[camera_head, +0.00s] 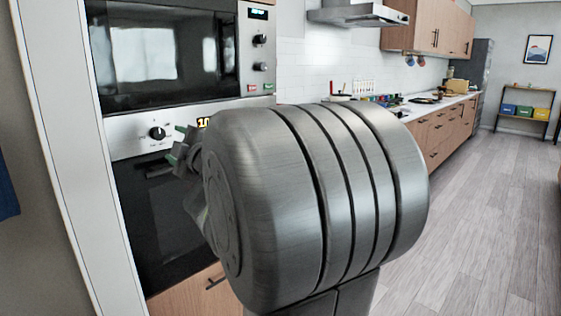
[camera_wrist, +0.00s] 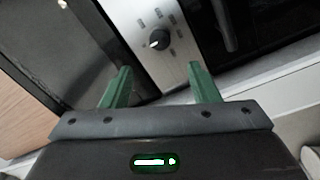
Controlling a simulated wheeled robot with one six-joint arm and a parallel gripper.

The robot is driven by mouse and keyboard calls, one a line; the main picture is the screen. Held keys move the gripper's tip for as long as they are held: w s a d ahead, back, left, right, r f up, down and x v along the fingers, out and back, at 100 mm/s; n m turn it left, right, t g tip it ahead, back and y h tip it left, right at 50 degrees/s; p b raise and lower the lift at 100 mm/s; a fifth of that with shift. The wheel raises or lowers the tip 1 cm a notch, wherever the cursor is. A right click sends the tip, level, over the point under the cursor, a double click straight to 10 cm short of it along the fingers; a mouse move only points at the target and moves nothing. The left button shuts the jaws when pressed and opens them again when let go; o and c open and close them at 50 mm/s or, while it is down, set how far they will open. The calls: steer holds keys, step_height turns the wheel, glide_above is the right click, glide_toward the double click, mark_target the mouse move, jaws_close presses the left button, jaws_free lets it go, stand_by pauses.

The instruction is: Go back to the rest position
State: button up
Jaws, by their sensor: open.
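My gripper shows in the wrist view (camera_wrist: 158,85) with its two green fingers spread apart and nothing between them. In the head view, part of my gripper (camera_head: 180,145) shows at the left of my large grey arm link, in front of the built-in oven (camera_head: 150,215). The oven's control panel with a round knob (camera_wrist: 159,40) lies beyond the fingertips in the wrist view. My arm link fills the middle of the head view and hides much of what is behind it. I cannot tell whether the gripper touches the oven front.
A microwave (camera_head: 160,55) sits above the oven. A counter (camera_head: 425,108) with several small items runs along the back wall under a range hood (camera_head: 358,13). A low shelf (camera_head: 525,118) with coloured boxes stands far right. The wooden floor (camera_head: 470,220) at right is clear.

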mark_target(158, 133)
steer(key=x, duration=1)
steer(key=shift+w+a, duration=0.2)
steer(key=shift+a, duration=0.15)
steer(key=shift+d, duration=0.1)
steer(key=v, duration=1.4)
steer(key=shift+m, duration=0.3)
steer(key=x, duration=1.4)
steer(key=shift+a+r, duration=0.2)
steer(key=shift+d+r+m+p, duration=0.15)
steer(key=shift+m+p, duration=0.95)
steer(key=m+p, duration=0.3)
steer(key=shift+m, duration=0.3)
steer(key=m+p, duration=0.6)
steer(key=p, duration=0.2)
steer(key=shift+w, duration=0.1)
steer(key=b+v, duration=0.1)
steer(key=v, duration=0.7)
